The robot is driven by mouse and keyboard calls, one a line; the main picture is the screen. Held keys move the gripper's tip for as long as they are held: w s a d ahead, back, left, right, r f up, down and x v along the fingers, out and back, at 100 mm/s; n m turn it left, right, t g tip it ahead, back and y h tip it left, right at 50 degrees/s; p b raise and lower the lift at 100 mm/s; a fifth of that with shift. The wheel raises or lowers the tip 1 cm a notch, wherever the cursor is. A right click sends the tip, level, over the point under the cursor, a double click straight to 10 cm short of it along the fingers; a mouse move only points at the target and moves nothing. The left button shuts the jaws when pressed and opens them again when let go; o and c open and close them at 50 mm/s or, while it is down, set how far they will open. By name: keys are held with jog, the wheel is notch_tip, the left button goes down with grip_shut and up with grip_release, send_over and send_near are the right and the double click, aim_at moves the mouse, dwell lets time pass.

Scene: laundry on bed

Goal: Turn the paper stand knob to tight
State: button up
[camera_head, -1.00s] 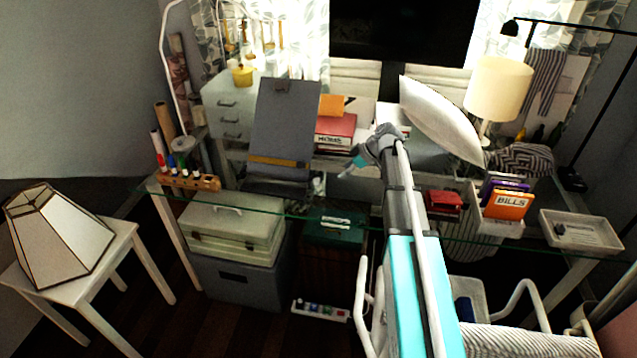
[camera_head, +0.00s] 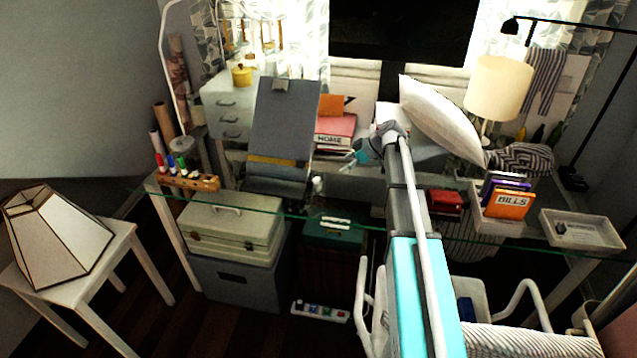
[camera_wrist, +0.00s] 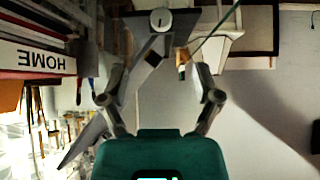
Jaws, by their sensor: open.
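The paper stand (camera_head: 285,122) is a slanted grey board on a dark base, standing on the glass desk. Its knob (camera_head: 318,184) is a small pale piece at the right side of the base. In the wrist view the knob (camera_wrist: 161,19) is a round white dial with a short dark mark, near the top edge. My gripper (camera_head: 352,160) is right of the stand and above the desk, apart from the knob. In the wrist view my gripper (camera_wrist: 160,80) is open and empty, its fingers spread on both sides below the knob.
Red HOME binders (camera_head: 336,130) stand behind my gripper and show inverted in the wrist view (camera_wrist: 38,58). A marker rack (camera_head: 188,180) is left of the stand. A red box (camera_head: 445,202) and a BILLS holder (camera_head: 508,204) are to the right. The glass desk (camera_head: 350,190) is fairly clear below my gripper.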

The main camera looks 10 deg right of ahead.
aim_at(319, 180)
jog(key=b+x, duration=0.7)
jog(key=x, duration=0.3)
jog(key=shift+w+a+f, duration=0.1)
jog(key=shift+a+f, duration=0.1)
jog(key=shift+f, duration=0.15)
jog(key=shift+b+x, duration=0.75)
jog(key=shift+x, duration=0.2)
jog(key=shift+a, duration=0.1)
grip_shut()
